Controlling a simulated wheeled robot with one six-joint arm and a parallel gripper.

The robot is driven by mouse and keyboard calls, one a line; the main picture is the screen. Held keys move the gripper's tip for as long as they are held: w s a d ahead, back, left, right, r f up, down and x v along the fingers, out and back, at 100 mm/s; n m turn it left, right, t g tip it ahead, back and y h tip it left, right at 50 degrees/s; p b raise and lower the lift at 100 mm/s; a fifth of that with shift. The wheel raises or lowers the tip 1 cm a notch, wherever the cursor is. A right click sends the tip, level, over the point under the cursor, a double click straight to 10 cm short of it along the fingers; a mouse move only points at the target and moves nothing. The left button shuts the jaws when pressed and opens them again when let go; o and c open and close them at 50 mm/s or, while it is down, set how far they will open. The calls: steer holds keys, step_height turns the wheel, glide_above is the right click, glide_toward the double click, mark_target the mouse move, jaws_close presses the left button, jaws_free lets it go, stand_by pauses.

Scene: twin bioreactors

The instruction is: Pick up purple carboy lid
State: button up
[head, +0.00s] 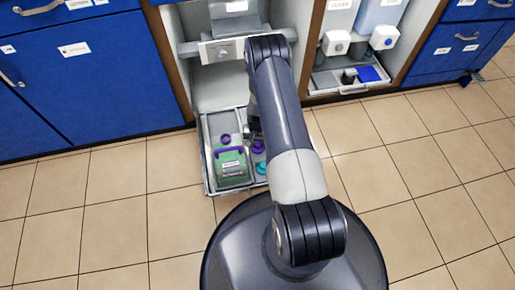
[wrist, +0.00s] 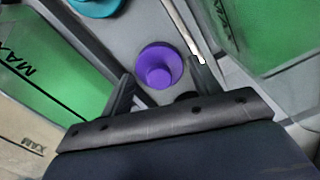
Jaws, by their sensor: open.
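The purple carboy lid (wrist: 160,66) lies on a grey surface in the wrist view, its round raised knob facing me. My gripper (wrist: 161,72) is open, with one finger on each side of the lid; I cannot tell whether they touch it. In the head view a purple lid (head: 258,146) shows on the pull-out tray (head: 207,178), just beside my arm, which hides most of my gripper. Another purple piece (head: 226,139) shows by the green carboy (head: 232,168), which has a purple handle.
A teal lid (wrist: 95,5) lies near the purple lid, and teal also shows on the tray (head: 261,168). Green panels (wrist: 265,35) stand close on both sides of my gripper. Blue cabinets (head: 90,85) flank the bay. The tiled floor (head: 400,150) is clear.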

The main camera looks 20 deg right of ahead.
steer(key=shift+f, duration=0.15)
steer(key=c, duration=0.7)
